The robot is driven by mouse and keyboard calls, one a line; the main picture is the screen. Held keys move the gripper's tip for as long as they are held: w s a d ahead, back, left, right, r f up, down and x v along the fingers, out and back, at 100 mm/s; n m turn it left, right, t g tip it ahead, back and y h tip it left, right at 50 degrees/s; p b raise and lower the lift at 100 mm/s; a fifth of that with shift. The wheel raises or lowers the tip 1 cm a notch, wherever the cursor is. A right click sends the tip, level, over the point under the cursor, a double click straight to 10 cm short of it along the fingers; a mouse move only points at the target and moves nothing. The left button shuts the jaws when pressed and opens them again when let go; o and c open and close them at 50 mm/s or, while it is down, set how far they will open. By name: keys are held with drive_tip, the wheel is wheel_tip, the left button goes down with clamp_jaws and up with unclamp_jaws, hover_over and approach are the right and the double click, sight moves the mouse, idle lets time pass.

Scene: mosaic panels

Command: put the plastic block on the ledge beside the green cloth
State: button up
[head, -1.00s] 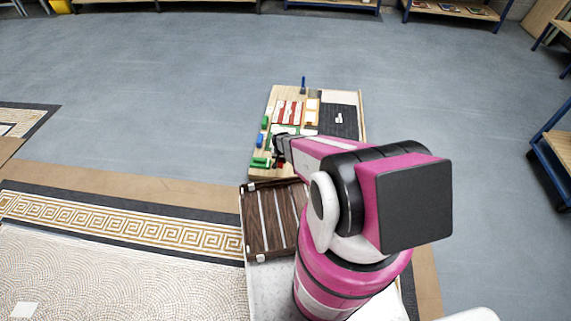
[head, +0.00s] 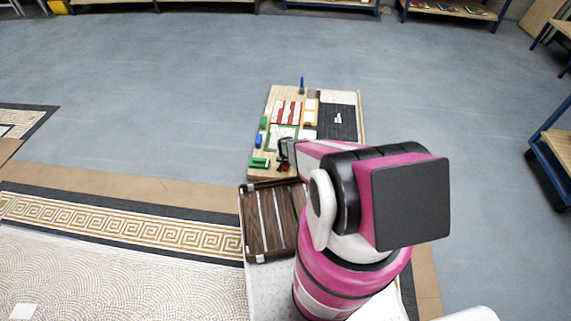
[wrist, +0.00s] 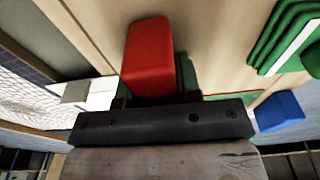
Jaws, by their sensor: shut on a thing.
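A red block (wrist: 148,55), which I take for the plastic block, is in my gripper (wrist: 155,92) in the wrist view. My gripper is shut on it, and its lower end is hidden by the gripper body. In the head view my gripper (head: 284,155) is over the near left part of the work table, with a bit of red (head: 284,168) below it. The folded green cloth (head: 260,162) lies on the pale wooden ledge (head: 256,172) at the table's left edge, left of my gripper. The cloth also shows at upper right in the wrist view (wrist: 285,35).
A blue item (head: 259,140) and another green item (head: 264,122) lie farther along the ledge. Mosaic panels (head: 287,112) and a dark mat (head: 337,121) cover the table. A brown slatted crate (head: 268,220) stands close in front. A blue upright object (head: 302,85) stands at the back.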

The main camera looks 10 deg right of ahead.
drive_tip(key=shift+f, duration=0.35)
drive_tip(key=shift+f, duration=0.4)
drive_tip(key=o, duration=0.8)
drive_tip(key=shift+f, duration=0.25)
drive_tip(key=shift+r, duration=0.15)
drive_tip(key=shift+o, duration=0.6)
drive_tip(key=r, duration=0.4)
drive_tip(key=s+r, duration=0.1)
drive_tip(key=r, duration=0.8)
drive_tip(key=shift+s+a, duration=0.2)
drive_tip(key=s+r+n, duration=0.1)
drive_tip(key=s+r, duration=0.5)
drive_tip(key=r, duration=0.6)
drive_tip(key=s+r+n+g, duration=0.1)
drive_tip(key=s+r, duration=0.6)
drive_tip(key=r, duration=0.6)
drive_tip(key=s+r+n, duration=0.1)
drive_tip(key=s+r, duration=0.6)
drive_tip(key=r, duration=0.5)
drive_tip(key=shift+r+n, duration=0.15)
drive_tip(key=shift+n, duration=0.15)
